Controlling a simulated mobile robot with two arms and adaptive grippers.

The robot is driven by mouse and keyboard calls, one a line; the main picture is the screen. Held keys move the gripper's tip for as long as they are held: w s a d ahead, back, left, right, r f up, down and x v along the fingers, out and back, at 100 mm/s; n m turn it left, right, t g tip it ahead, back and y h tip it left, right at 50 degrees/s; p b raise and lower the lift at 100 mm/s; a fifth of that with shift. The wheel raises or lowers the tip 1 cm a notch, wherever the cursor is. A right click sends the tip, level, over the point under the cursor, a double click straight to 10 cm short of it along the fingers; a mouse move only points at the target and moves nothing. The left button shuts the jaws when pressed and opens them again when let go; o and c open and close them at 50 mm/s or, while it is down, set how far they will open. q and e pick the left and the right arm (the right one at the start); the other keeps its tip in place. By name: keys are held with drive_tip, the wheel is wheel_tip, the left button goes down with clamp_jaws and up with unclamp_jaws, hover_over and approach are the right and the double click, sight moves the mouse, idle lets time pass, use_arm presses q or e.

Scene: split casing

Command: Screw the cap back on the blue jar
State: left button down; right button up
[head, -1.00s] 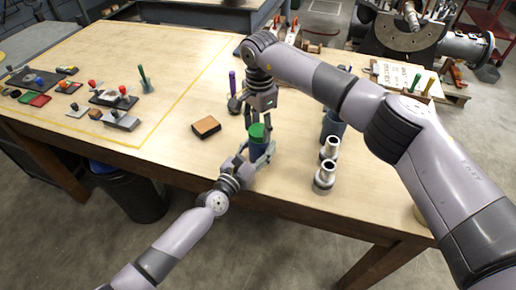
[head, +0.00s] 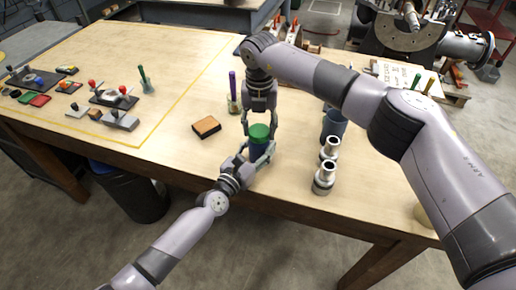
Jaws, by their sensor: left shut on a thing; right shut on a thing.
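The blue jar (head: 258,149) stands upright near the front edge of the table. My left gripper (head: 262,157) comes in from the left and is shut around the jar's body, which it partly hides. The green cap (head: 259,131) sits at the top of the jar. My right gripper (head: 259,126) points down from above and is shut on the cap, with a finger on each side of it. I cannot tell whether the cap's thread is engaged.
Two metal fittings (head: 325,180) stand right of the jar, with a blue-grey cup (head: 334,123) behind them. A brown block (head: 206,127) lies to the left. A holder with a purple rod (head: 233,88) stands behind. Bare tabletop lies left of the block.

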drive_tip(key=m, duration=0.8)
drive_tip(key=shift+m, duration=0.4)
drive_tip(key=m, duration=0.7)
drive_tip(key=shift+m, duration=0.3)
drive_tip(key=o, duration=1.3)
drive_tip(key=shift+r, duration=2.2)
